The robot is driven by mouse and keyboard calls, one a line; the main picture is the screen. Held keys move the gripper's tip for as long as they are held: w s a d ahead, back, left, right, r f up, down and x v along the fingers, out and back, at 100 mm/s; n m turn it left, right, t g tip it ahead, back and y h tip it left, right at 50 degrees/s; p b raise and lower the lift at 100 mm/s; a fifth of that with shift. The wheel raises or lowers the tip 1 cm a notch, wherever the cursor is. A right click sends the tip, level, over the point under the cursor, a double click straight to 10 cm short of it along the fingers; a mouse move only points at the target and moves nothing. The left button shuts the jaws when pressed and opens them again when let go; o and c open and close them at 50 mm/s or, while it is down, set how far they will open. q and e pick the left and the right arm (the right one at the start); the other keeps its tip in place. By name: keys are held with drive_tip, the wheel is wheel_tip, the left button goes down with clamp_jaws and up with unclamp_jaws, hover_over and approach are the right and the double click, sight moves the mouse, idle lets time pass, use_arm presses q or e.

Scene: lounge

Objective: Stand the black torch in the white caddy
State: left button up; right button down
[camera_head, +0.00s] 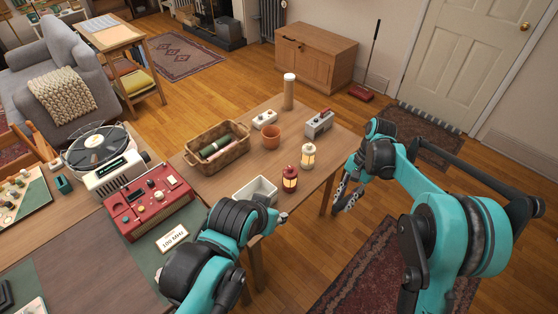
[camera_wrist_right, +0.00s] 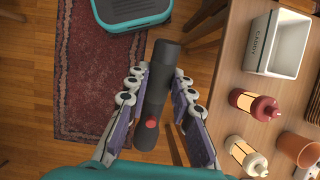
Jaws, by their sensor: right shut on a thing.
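The black torch (camera_wrist_right: 156,95), with a red button, is between the fingers of my right gripper (camera_wrist_right: 157,100), which is shut on it. They are over the floor, off the table's edge. In the head view my right gripper (camera_head: 347,196) is right of the table; I cannot make out the torch there. The white caddy (camera_head: 249,194) is on the table's near edge, and its inside looks empty in the right wrist view (camera_wrist_right: 286,67). My left gripper (camera_head: 281,217) is near the caddy's front right, mostly hidden by its own wrist; its fingers are unclear.
Farther back are a terracotta pot (camera_head: 272,135), a wicker basket (camera_head: 238,150), a grey device (camera_head: 319,123) and a tall cylinder (camera_head: 289,92). Open floor lies to the right.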

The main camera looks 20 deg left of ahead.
drive_tip(key=a+r+m+t+y+b, duration=0.1)
drive_tip(key=a+r+m+t+y, duration=0.3)
drive_tip(key=a+m+y, duration=0.8)
drive_tip(key=a+r+m+t+y+b, duration=0.2)
drive_tip(key=a+m+t, duration=0.45)
drive_tip(key=a, duration=1.15)
wheel_tip(320, 180, down, 12)
drive_tip(key=n+y+b, duration=0.1)
drive_tip(key=b, duration=0.5)
drive_tip(key=shift+s+f, duration=0.15)
drive_tip(key=shift+s, duration=0.05)
drive_tip(key=shift+a, duration=0.1)
drive_tip(key=c, duration=1.2)
unclamp_jaws()
